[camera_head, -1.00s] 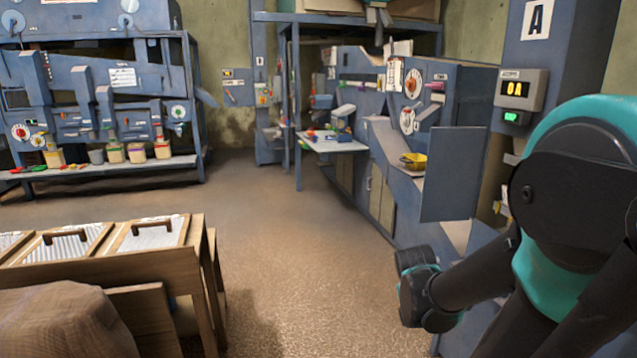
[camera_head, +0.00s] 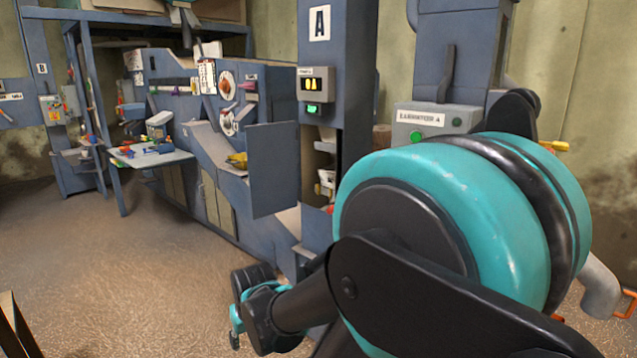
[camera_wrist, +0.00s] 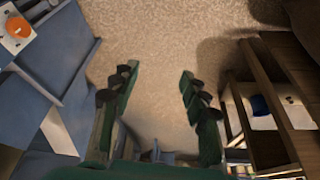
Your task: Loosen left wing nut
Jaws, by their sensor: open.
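I cannot make out a wing nut in either view. The grey box labelled as elevator A (camera_head: 440,122), with green buttons, stands at the right in the head view, partly behind my arm. A small yellow part (camera_head: 556,146) sticks out to the right behind my arm, too small to identify. My gripper (camera_wrist: 157,79) is open and empty in the wrist view, its two fingers apart over bare floor. It touches nothing that I can see. My arm hides much of the area below the elevator box.
A blue column marked A (camera_head: 335,60) with a lit display stands left of the elevator box. An open blue door panel (camera_head: 272,170) juts out beside it. A small table (camera_head: 150,158) stands farther back. The floor (camera_head: 130,260) at the left is clear. A wooden frame (camera_wrist: 262,100) is at right in the wrist view.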

